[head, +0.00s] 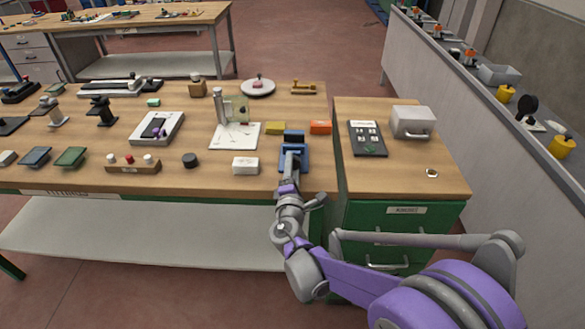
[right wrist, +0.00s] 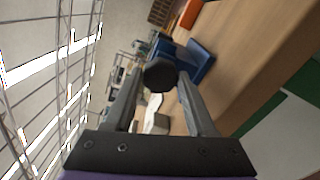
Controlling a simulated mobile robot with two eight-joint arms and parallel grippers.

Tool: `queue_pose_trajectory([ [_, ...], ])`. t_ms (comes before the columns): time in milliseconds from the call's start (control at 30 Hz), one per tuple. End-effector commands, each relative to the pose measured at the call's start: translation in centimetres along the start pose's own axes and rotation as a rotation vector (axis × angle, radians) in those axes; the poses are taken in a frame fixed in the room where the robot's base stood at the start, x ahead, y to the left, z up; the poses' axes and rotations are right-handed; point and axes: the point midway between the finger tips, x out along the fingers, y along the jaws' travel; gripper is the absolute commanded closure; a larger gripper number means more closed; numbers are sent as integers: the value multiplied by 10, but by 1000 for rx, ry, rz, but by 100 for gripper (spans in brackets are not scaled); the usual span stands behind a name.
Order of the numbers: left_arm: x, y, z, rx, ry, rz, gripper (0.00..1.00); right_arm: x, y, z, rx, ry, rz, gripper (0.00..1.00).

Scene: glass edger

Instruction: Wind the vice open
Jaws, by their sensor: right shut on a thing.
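The blue vice (head: 303,158) sits at the front right of the wooden workbench, partly hidden behind my right gripper (head: 291,154). It also shows in the right wrist view (right wrist: 203,62), just beyond the fingertips. A dark round knob (right wrist: 159,75) at the vice's near side lies between the two grey fingers of my right gripper (right wrist: 160,82). The gripper is shut on this knob, with one finger on each side. In the head view the knob is hidden by the gripper. My left gripper is in neither view.
A white block (head: 245,167) lies left of the vice. An orange block (head: 320,127) and a yellow block (head: 275,128) lie behind it. A green drawer cabinet (head: 405,215) with a grey box (head: 412,122) on top stands to the right. Bare bench top lies between the white block and vice.

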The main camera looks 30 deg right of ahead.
Motion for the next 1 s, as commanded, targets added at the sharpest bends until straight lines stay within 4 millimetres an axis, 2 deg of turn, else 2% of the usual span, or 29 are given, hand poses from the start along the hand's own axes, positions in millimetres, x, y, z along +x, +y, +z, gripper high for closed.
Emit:
queue_pose_trajectory([
  [1000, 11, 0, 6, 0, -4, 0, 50, 0, -2, 0, -964, 1, 0, 100],
])
